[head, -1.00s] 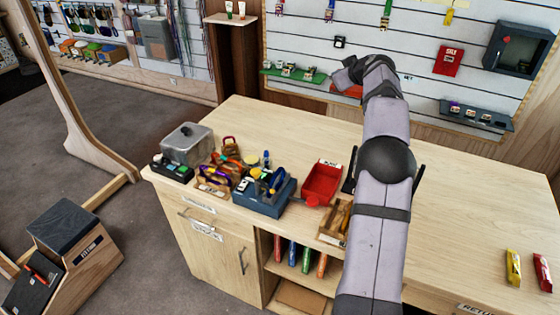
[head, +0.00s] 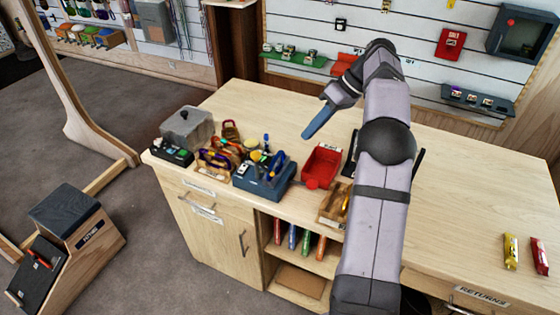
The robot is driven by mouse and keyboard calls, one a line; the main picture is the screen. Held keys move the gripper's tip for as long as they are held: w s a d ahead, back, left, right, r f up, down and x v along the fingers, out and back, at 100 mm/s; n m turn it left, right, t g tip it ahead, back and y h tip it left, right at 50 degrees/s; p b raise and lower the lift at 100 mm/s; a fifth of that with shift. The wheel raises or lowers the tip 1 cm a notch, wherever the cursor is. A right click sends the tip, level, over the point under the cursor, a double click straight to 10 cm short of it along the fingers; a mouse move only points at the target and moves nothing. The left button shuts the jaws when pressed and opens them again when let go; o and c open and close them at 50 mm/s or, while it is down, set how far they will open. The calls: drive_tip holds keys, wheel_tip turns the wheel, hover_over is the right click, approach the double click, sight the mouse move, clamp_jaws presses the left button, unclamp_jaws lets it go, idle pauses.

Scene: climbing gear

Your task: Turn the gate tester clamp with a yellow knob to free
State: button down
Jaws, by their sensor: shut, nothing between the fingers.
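My gripper (head: 308,133), with long blue fingers, is shut and empty. It points down and left above the bench, behind the blue crate and red tray. A small yellow round top (head: 255,156) shows among the gear behind the blue crate, left of my gripper and apart from it. It may be the yellow knob of the gate tester clamp; at this size I cannot tell, nor which way it is turned.
A blue crate (head: 250,186) of tools, a red tray (head: 322,160), a wooden box (head: 330,204) and a grey lidded box (head: 188,126) crowd the bench's left front. The wooden bench top (head: 470,185) is largely clear to the right.

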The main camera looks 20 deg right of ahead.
drive_tip(key=a+f+p, duration=0.4)
drive_tip(key=a+f, duration=0.5)
drive_tip(key=shift+p, duration=0.35)
drive_tip(key=shift+w, duration=0.1)
idle(0.4)
